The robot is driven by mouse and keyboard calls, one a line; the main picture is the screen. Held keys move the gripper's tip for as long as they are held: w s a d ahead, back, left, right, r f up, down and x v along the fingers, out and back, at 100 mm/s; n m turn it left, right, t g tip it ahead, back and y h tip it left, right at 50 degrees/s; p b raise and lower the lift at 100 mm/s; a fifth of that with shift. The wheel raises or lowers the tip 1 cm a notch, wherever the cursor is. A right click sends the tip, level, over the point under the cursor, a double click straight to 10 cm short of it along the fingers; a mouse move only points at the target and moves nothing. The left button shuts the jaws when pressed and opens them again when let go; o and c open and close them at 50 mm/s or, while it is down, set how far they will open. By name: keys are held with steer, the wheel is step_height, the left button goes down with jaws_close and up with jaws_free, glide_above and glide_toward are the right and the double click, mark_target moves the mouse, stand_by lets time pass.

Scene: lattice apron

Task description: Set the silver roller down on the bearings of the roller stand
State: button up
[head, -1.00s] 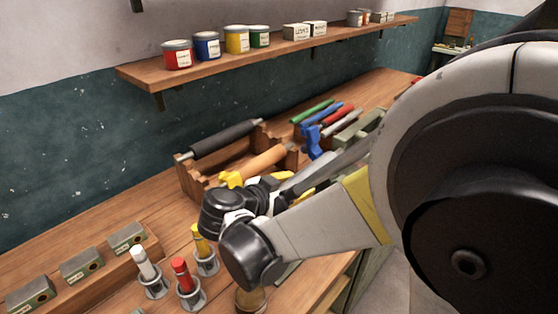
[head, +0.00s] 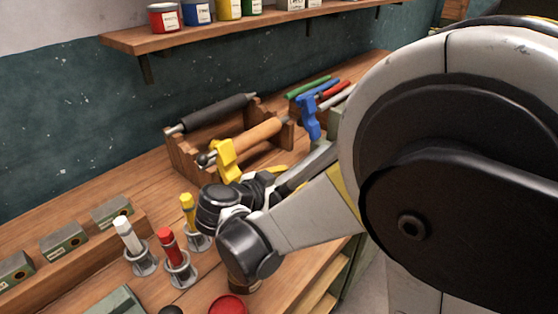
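The wooden roller stand (head: 179,163) is on the bench beyond my arm. A dark roller (head: 215,113) lies at its back and an orange-brown roller (head: 255,137) in front. My black gripper (head: 268,185) is at the stand's near side, partly hidden by my wrist. A silver-grey bar, seemingly the silver roller (head: 311,165), extends from it to the upper right, roughly parallel to the other rollers. My gripper appears shut on it, though the fingertips do not show clearly. The bar's left part and any front bearings are hidden.
A yellow clamp-like piece (head: 227,161) and a blue one (head: 309,117) stand near the stand. Coloured rods (head: 327,92) lie behind right. White, red (head: 169,245) and yellow capped sticks stand in holders at front left. A shelf with tins (head: 164,17) hangs above.

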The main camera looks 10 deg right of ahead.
steer(key=o, duration=1.4)
steer(key=shift+o, duration=0.2)
steer(key=shift+a, duration=0.1)
